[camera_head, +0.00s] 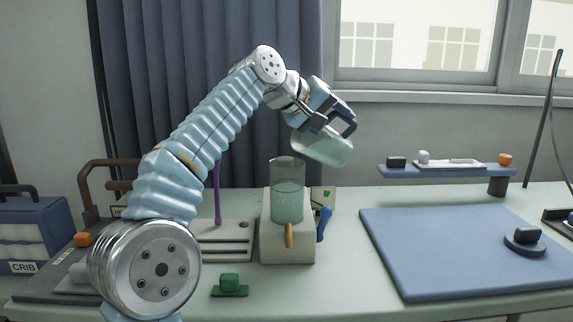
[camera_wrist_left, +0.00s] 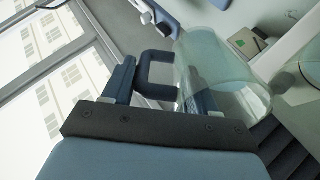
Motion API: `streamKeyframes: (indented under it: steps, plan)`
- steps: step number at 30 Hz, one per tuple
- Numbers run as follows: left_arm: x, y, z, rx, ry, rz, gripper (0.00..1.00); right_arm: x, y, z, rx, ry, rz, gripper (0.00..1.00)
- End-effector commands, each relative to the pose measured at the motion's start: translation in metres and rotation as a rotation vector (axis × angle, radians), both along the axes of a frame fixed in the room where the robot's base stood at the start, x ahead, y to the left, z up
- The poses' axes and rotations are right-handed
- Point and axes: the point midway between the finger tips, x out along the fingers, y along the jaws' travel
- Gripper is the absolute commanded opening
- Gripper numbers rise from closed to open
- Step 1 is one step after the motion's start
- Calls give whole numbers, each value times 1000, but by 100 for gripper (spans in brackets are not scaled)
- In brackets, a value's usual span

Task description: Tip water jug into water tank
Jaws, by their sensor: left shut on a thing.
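The water jug (camera_head: 323,147) is a clear, pale green vessel with a dark blue handle (camera_head: 343,122). My left gripper (camera_head: 318,120) is shut on the handle and holds the jug in the air, tilted, above and to the right of the water tank. The jug also shows in the left wrist view (camera_wrist_left: 222,78), with its handle between the fingers. The water tank (camera_head: 287,200) is a clear greenish cylinder standing on a pale block, with a level line showing inside it. I cannot make out any stream of water between them. My right gripper is not in view.
A blue mat (camera_head: 450,250) covers the right of the table, with a dark knob-like piece (camera_head: 525,240) on it. A raised blue shelf (camera_head: 445,171) stands behind it. A green block (camera_head: 230,284) lies in front, and a blue CRIB box (camera_head: 35,235) stands at left.

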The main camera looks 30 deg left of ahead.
Motion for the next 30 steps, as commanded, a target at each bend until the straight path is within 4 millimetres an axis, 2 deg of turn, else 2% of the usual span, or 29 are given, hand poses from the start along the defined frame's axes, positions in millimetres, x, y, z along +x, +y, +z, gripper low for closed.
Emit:
streamKeyframes:
  steps: [30]
  plan:
    - [-2,-2,5,-27,-56,-1,1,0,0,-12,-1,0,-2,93]
